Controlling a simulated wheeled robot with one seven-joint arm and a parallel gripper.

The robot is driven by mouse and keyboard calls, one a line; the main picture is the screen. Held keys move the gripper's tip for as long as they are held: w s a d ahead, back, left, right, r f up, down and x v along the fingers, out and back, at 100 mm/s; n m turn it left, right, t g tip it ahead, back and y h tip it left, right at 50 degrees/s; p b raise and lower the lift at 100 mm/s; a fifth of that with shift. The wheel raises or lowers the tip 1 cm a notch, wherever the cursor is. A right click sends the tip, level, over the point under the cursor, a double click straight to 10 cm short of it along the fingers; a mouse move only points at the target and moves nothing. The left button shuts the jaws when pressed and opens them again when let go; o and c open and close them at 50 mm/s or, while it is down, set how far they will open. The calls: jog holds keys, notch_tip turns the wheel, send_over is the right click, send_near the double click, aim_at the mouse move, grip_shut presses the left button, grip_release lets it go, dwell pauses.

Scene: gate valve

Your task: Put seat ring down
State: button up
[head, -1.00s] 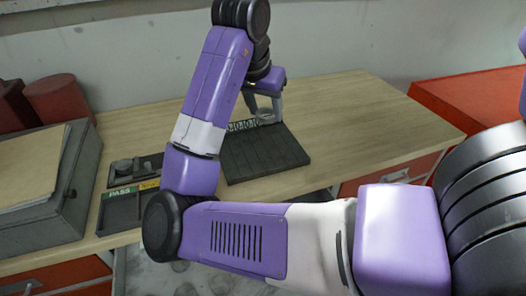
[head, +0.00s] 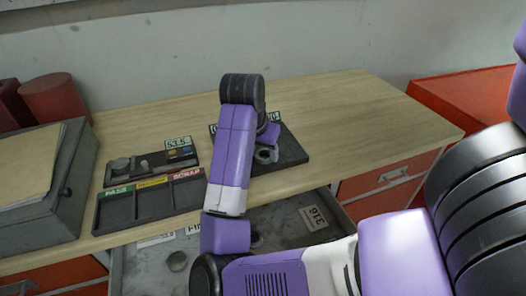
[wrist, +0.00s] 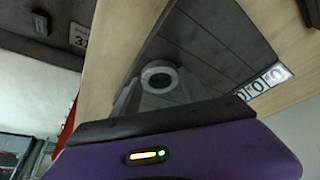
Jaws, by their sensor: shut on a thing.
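My gripper (wrist: 158,90) is shut on a light grey seat ring (wrist: 159,76), which shows between its fingertips in the wrist view. The ring is over the dark ribbed mat (wrist: 205,50). I cannot tell whether it touches the mat. In the head view the ring (head: 265,155) shows small at my gripper (head: 266,148), over the right part of the mat (head: 290,147). My forearm hides the mat's left part there.
A sorting tray (head: 150,205) with PASS and SCRAP labels lies left of my arm, with a smaller parts tray (head: 150,168) behind it. An open drawer (head: 150,282) juts out in front. A grey case (head: 45,200) stands far left. The table's right side (head: 370,125) is clear.

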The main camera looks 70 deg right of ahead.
jog(key=shift+f, duration=0.15)
jog(key=o, duration=1.6)
jog(key=shift+c, duration=0.2)
jog(key=shift+r, duration=0.3)
jog(key=v, duration=1.1)
jog(key=shift+a+r+p, duration=0.15)
jog(key=shift+r+p, duration=0.15)
jog(key=shift+r, duration=0.1)
